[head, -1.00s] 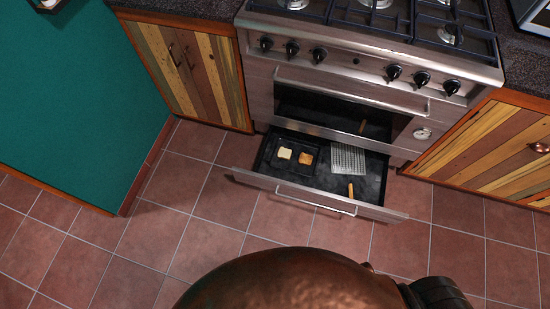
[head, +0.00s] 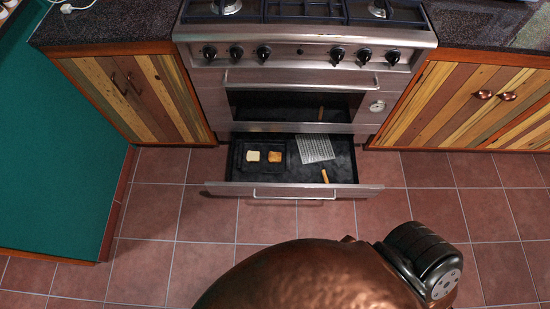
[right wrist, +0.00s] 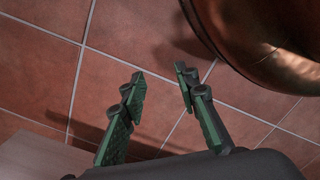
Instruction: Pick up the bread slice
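Two bread slices lie side by side on a dark tray (head: 240,160) in the pulled-out drawer under the oven: a pale slice (head: 253,156) on the left and a browner, toasted-looking slice (head: 275,157) on the right. My right gripper (right wrist: 160,85) shows in the right wrist view with its two green fingers apart and nothing between them, above the floor tiles. In the head view neither gripper shows; the bread is well ahead of my body. My left gripper is in no view.
The open drawer (head: 295,190) juts out over the tiled floor (head: 180,213). A metal grate (head: 315,148) and a wooden-handled tool (head: 324,175) lie in its right part. The stove (head: 305,55) stands above, with cabinets either side. Floor before the drawer is clear.

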